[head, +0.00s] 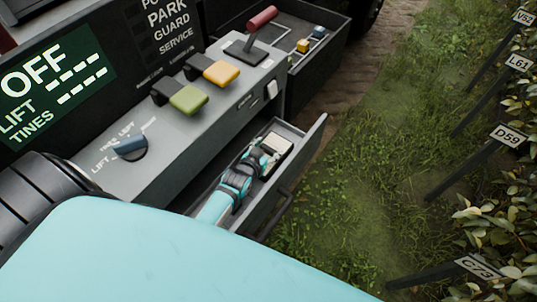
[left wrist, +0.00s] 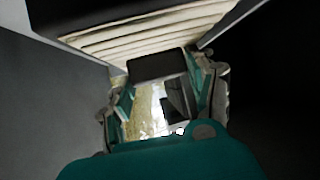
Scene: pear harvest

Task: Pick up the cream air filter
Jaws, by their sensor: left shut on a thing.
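The cream air filter (head: 279,143) shows as a small pale block at the far end of an open grey drawer (head: 309,142). My left gripper (head: 267,154) reaches down into this drawer and is shut on the filter. In the left wrist view the pleated cream filter (left wrist: 140,38) spans the top, just beyond the fingers of my left gripper (left wrist: 162,72). The fingers hide part of the filter. I cannot tell whether the filter is clear of the drawer floor. My right gripper is not in view.
Another open drawer (head: 335,40) holds small yellow and blue items. Grass and row signs (head: 508,135) lie right.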

